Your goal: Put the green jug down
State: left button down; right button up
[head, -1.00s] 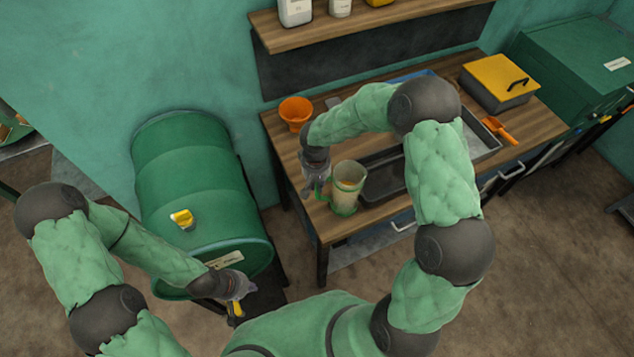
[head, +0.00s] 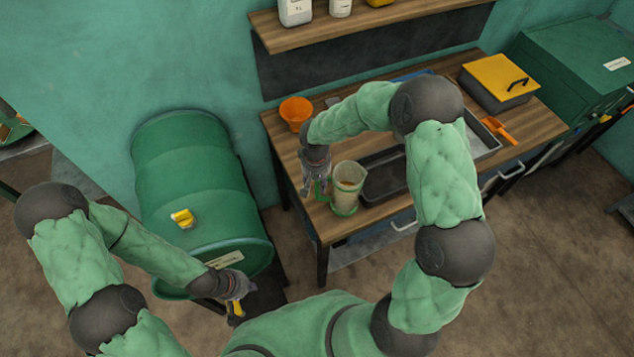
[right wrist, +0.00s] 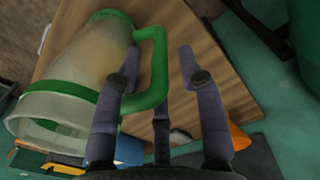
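The green jug (head: 346,190), clear-walled with a green rim, base and handle, stands upright on the wooden workbench near its front left corner. There is something pale inside it. In the right wrist view the jug (right wrist: 75,75) fills the left side. My right gripper (head: 314,186) is at the jug's handle, on its left side. In the wrist view the fingers of this gripper (right wrist: 160,72) are spread, with the green handle (right wrist: 158,65) between them and a gap to the right finger. My left gripper (head: 240,298) is low in front of the drum; a small yellow thing shows at its fingers.
An orange funnel (head: 296,112) stands behind the jug. A dark tray (head: 385,178) lies to its right, then an orange scoop (head: 497,129) and a yellow-lidded box (head: 499,82). A green drum (head: 190,170) with a yellow item (head: 182,219) on it is left of the bench.

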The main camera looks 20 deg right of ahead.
notch_tip(320, 180, up, 11)
jog(key=shift+a+r, duration=0.15)
dwell(0.5)
jog(key=shift+o, duration=0.4)
dwell(1.4)
